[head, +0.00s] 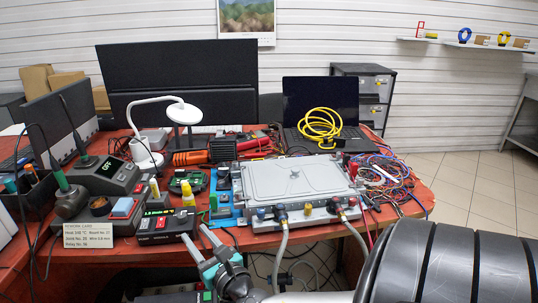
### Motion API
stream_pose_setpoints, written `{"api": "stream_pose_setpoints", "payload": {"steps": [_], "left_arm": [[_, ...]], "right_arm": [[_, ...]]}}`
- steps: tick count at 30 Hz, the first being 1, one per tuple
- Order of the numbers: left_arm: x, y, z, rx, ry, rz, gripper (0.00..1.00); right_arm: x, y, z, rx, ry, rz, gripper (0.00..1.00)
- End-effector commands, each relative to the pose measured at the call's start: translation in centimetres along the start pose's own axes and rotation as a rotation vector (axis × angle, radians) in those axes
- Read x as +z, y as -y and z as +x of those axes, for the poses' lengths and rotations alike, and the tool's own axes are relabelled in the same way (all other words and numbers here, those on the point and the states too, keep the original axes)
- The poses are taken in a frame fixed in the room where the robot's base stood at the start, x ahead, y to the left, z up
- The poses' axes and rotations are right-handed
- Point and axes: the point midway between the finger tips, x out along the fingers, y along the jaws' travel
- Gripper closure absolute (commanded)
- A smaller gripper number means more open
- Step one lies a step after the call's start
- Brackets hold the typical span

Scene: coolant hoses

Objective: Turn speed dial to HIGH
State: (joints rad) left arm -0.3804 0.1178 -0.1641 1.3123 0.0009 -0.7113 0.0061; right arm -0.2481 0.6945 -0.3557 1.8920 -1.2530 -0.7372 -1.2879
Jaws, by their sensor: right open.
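A grey metal box (295,178) stands on the red bench, with hoses and small knob-like fittings (307,209) in red, blue and dark along its front. I cannot tell which part is the speed dial, and no HIGH mark is readable. My right gripper (194,234) is open and empty in front of the bench's near edge, left of the box's front. Its two fingers point up and left, toward a black device (162,226) with coloured buttons. It appears apart from the box. My left gripper is out of view.
Grey hoses (283,250) hang from the box's front over the bench edge. A soldering station (103,174), a card (86,243) and small bottles crowd the left. A laptop (320,105) with a yellow cable coil (321,125) stands behind; tangled wires (385,178) lie right.

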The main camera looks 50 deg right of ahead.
Motion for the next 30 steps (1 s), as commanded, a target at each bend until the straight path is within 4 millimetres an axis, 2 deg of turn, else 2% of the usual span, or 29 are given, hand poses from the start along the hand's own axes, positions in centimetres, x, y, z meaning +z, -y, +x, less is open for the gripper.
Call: {"api": "stream_pose_setpoints", "payload": {"steps": [11,20,30], "left_arm": [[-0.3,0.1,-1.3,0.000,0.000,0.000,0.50],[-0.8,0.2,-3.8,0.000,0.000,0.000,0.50],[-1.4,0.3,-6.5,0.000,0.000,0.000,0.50]], "right_arm": [[-0.1,0.1,-6.5,-0.003,-0.008,0.004,0.57],[-5.5,2.7,-6.5,-0.110,-0.211,0.224,0.57],[-11.5,5.0,-8.9,-0.273,-0.411,0.499,0.57]]}}
